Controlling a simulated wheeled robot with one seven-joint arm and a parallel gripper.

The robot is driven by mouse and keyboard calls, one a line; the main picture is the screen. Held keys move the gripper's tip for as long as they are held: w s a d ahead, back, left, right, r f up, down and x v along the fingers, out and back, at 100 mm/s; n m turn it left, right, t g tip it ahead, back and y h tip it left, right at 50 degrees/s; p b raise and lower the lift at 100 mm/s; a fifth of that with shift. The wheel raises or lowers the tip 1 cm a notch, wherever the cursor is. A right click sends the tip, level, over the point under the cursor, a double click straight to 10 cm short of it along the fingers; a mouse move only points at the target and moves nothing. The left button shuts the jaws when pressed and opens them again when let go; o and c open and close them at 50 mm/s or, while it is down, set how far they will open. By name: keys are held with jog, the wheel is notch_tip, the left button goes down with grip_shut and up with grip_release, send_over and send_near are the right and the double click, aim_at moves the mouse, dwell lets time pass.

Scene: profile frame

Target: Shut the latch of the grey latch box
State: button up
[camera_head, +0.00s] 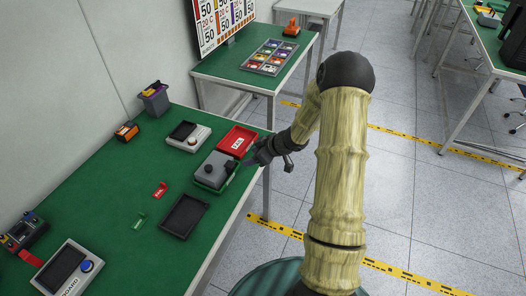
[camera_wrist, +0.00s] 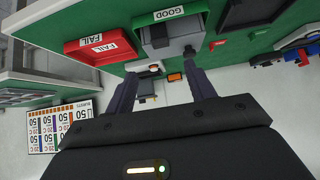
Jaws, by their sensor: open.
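The grey latch box (camera_head: 213,164) sits in the green GOOD tray (camera_head: 224,187) near the right edge of the green table. It has a dark knob-like part on it. In the wrist view, the grey box (camera_wrist: 170,44) shows beyond my fingers, with a dark knob (camera_wrist: 217,46) on its right. The latch's own position is too small to tell.
The red FAIL tray (camera_head: 250,131) stands behind the box. An empty dark tray (camera_head: 184,215) lies in front. A grey device with a screen (camera_head: 188,137) is behind left.

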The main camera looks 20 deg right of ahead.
jog(key=v, duration=0.5)
jog(key=shift+d+r, duration=0.1)
jog(key=shift+r, duration=0.05)
jog(key=s+a+r+m+h, duration=0.2)
jog(key=s+r+m+h, duration=0.35)
jog(key=r, duration=0.25)
jog(key=s+a+r+m+g, duration=0.1)
jog(key=s+a+g, duration=0.1)
jog(key=s, duration=0.6)
jog(key=s+a+r+m+g, duration=0.2)
jog(key=s+a, duration=0.2)
jog(key=s, duration=0.4)
jog(key=shift+a+h, duration=0.35)
